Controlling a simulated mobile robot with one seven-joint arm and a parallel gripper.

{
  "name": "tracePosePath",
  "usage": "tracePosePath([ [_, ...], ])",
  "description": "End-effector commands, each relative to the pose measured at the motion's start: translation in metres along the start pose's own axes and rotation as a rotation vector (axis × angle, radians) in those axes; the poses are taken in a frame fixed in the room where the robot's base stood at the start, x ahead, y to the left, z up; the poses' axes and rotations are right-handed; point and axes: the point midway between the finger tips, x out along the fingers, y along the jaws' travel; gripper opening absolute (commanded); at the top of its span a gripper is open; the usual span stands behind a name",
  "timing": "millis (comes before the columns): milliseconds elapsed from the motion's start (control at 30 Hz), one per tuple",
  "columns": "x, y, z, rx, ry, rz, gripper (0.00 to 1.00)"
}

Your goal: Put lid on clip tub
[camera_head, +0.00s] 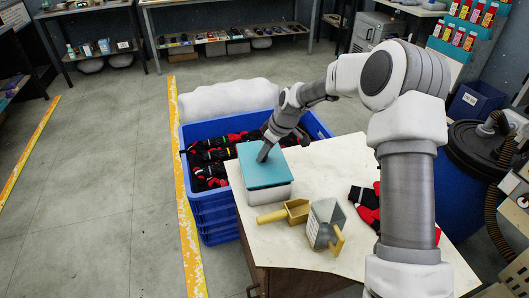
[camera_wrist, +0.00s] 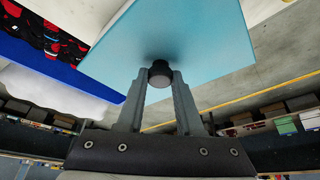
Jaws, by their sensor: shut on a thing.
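The flat, square teal lid (camera_head: 258,170) is over the white clip tub (camera_head: 268,195) at the left corner of the table. I cannot tell whether it rests on the rim or hangs just above it. My gripper (camera_head: 264,153) points down onto the lid's middle. In the wrist view, my gripper (camera_wrist: 160,82) is shut on the lid's round dark knob (camera_wrist: 160,70), and the teal lid (camera_wrist: 190,45) spreads out beyond it. The lid hides the tub's opening and contents.
A blue crate (camera_head: 215,221) of black and red knitted pieces stands behind and left of the table (camera_head: 335,165). A yellow-handled scoop (camera_head: 297,211) and a grey box-shaped object with a yellow handle (camera_head: 324,222) lie near the tub. Black and red knitwear (camera_head: 364,205) lies farther right.

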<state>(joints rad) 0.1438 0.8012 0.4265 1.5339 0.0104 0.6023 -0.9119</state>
Motion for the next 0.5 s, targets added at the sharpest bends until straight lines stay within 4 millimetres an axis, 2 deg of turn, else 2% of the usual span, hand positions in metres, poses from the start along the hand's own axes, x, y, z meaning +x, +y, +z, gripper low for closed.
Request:
tracePosePath([
  [500, 0.0095, 0.0002, 0.004, 0.0, 0.0, 0.0, 0.0],
])
